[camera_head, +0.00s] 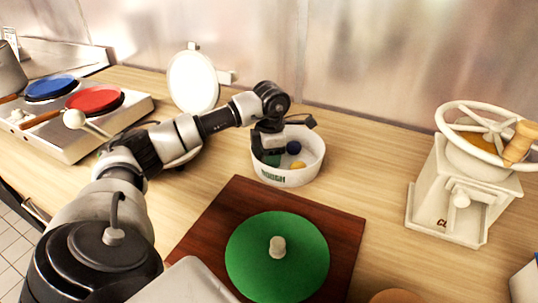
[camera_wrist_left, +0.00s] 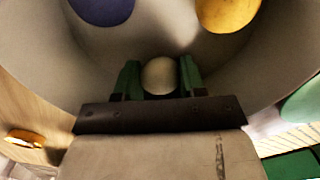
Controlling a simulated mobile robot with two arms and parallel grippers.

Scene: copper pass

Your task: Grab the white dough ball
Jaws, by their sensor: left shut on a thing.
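The white dough ball (camera_wrist_left: 159,75) sits between the green fingers of my left gripper (camera_wrist_left: 158,78) in the left wrist view. The gripper is shut on it, inside the white round bowl (camera_head: 305,176) labelled for dough. In the head view my left gripper (camera_head: 271,148) reaches down into the bowl's left side and the white ball is hidden there. A dark blue ball (camera_head: 294,147) and a yellow ball (camera_head: 298,166) lie in the bowl; the blue ball (camera_wrist_left: 103,8) and yellow ball (camera_wrist_left: 228,12) also show in the left wrist view. My right gripper is not in view.
A green disc (camera_head: 277,258) with a pale knob lies on a dark red-brown board (camera_head: 343,228) in front of the bowl. A cream wheel-topped machine (camera_head: 462,185) stands at right. A stove with blue (camera_head: 50,88) and red (camera_head: 95,99) pans is at left.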

